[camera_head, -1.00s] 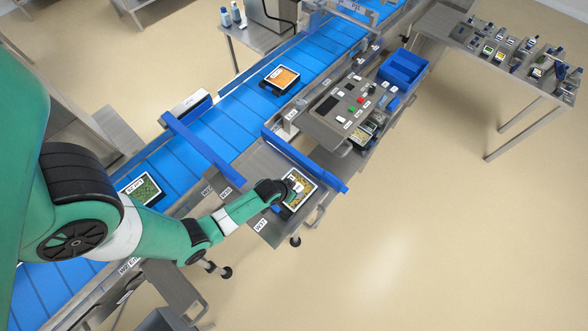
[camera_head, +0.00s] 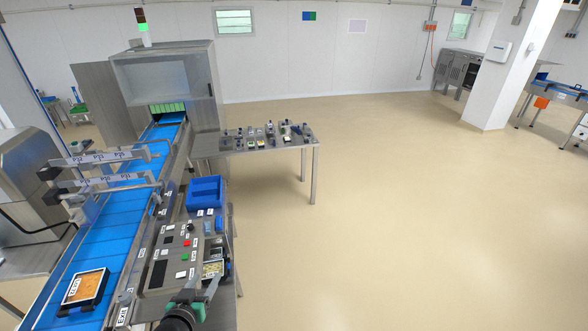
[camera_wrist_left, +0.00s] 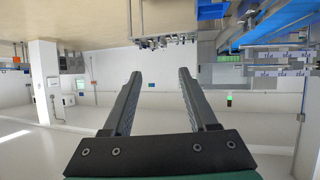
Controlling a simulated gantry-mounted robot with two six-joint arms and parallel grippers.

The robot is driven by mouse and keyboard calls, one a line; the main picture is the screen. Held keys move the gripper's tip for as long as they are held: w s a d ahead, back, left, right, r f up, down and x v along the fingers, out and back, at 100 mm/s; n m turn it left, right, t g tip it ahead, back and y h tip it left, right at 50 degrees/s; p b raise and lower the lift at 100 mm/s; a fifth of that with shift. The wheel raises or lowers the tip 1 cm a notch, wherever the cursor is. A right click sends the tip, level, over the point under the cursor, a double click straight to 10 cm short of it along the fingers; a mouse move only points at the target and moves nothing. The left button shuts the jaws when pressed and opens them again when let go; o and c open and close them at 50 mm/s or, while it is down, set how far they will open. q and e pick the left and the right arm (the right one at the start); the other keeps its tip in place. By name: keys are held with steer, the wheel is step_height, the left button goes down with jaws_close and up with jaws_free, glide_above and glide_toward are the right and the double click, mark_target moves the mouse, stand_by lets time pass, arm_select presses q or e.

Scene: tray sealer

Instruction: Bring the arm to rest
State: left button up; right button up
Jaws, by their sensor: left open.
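My left gripper (camera_head: 202,287) shows at the bottom edge of the head view, in front of the control panel. In the left wrist view its two dark fingers (camera_wrist_left: 159,74) stand wide apart with nothing between them. They point toward the far wall, and the picture there is upside down. My right gripper is in neither view.
A tray with orange contents (camera_head: 84,288) lies on the blue conveyor (camera_head: 105,232). The control panel (camera_head: 170,250) has a blue bin (camera_head: 205,193) behind it. A steel table (camera_head: 312,142) holds several small items. The floor to the right is clear.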

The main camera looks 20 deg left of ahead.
arm_select(q)
steer(key=w+d+r+m+t, duration=0.1)
steer(key=d+r+t, duration=0.15)
steer(key=r, duration=0.75)
steer(key=w+d+r+t+h, duration=0.1)
steer(key=d+r+t, duration=0.15)
steer(key=r, duration=0.75)
steer(key=w+d+r+m+t, duration=0.15)
steer(key=d+r, duration=0.25)
steer(key=r, duration=0.6)
steer(key=s+d+r+t+h, duration=0.1)
steer(key=s+d+r+t, duration=0.1)
steer(key=s+r, duration=0.3)
steer(key=s+d+r+m+t+h, duration=0.1)
steer(key=s+d+r+t+h, duration=0.1)
steer(key=r, duration=0.9)
steer(key=s+d+r+m+t+h, duration=0.1)
steer(key=s+d+r+t+h, duration=0.1)
steer(key=s+d+r+t, duration=0.2)
steer(key=s+r, duration=0.3)
steer(key=r, duration=0.1)
steer(key=shift+s+d+r+t, duration=0.25)
steer(key=shift+s+r+t, duration=0.1)
steer(key=shift+m, duration=0.25)
